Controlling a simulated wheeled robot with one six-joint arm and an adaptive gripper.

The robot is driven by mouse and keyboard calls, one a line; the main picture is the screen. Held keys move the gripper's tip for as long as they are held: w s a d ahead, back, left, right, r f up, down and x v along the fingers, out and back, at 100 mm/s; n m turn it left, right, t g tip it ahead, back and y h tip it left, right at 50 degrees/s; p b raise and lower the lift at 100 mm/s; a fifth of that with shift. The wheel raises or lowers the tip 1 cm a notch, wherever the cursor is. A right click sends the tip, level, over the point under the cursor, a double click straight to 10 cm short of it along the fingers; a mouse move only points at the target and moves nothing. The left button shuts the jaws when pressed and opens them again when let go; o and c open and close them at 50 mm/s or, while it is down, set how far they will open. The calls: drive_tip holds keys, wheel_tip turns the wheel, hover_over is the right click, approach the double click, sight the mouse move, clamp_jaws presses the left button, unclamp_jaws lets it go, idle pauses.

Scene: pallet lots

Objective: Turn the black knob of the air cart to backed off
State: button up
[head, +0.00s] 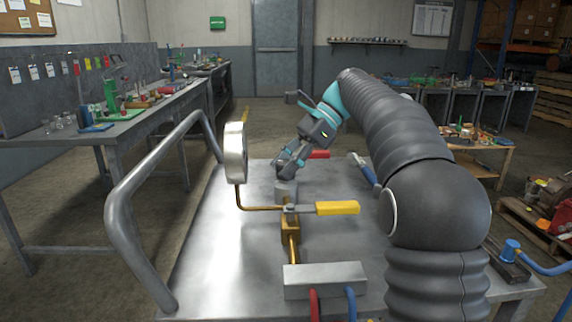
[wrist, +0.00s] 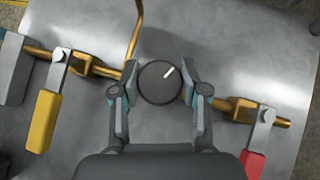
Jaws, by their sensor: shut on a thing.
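The black knob (wrist: 160,83) is a round dial with a white pointer mark, seen from above in the wrist view. The mark points to the upper right. My gripper (wrist: 160,88) has one finger on each side of the knob and is shut on it. In the head view my gripper (head: 287,168) reaches down to the regulator block on the air cart (head: 215,240), and the knob itself is hidden there by the fingers. The cart has a flat grey metal top.
A yellow valve handle (head: 337,208) and a round gauge (head: 236,151) stand close on the near side of my gripper. A red handle (head: 318,154) lies beyond it. A tubular push bar (head: 120,200) rises at the cart's left. A grey block (head: 325,280) with hoses sits at the near end.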

drive_tip(key=shift+n+g, duration=0.4)
drive_tip(key=shift+n, duration=0.2)
drive_tip(key=o, duration=1.1)
drive_tip(key=shift+o, duration=0.2)
drive_tip(key=shift+m, duration=0.3)
